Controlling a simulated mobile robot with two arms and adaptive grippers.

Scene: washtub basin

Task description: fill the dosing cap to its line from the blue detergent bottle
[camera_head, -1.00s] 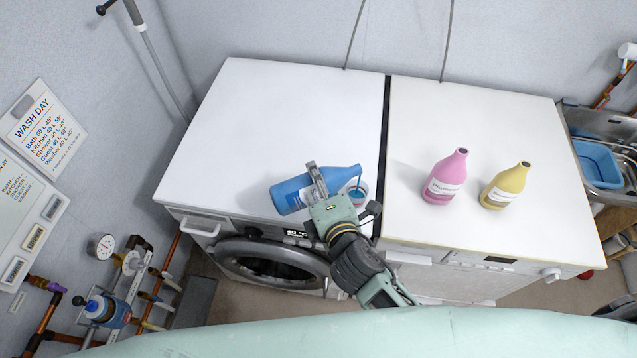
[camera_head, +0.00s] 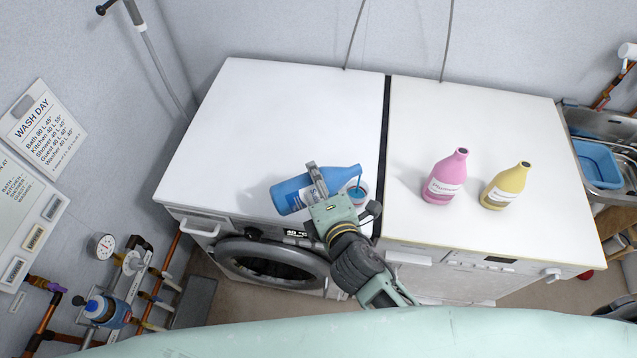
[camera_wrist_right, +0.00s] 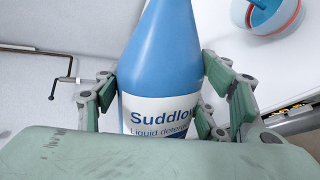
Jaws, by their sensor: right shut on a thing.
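The blue detergent bottle (camera_head: 293,194) is tipped nearly level above the left white machine's top, its mouth to the right. My right gripper (camera_head: 318,181) is shut around its body; the right wrist view shows the fingers on both sides of the bottle (camera_wrist_right: 165,60), with its "Liquid detergent" label between them. A thin blue stream falls from the mouth into the dosing cap (camera_head: 360,196), a small whitish cup with a red line. The cap also shows in the right wrist view (camera_wrist_right: 272,15) with blue liquid in it. The exact level against the line is hard to tell. My left gripper is not in view.
A pink bottle (camera_head: 446,177) and a yellow bottle (camera_head: 507,186) stand on the right machine's top (camera_head: 470,115). A dark gap separates the two machines, just right of the cap. The rear of the left top (camera_head: 290,110) is clear. A sink with a blue tub (camera_head: 597,163) is at far right.

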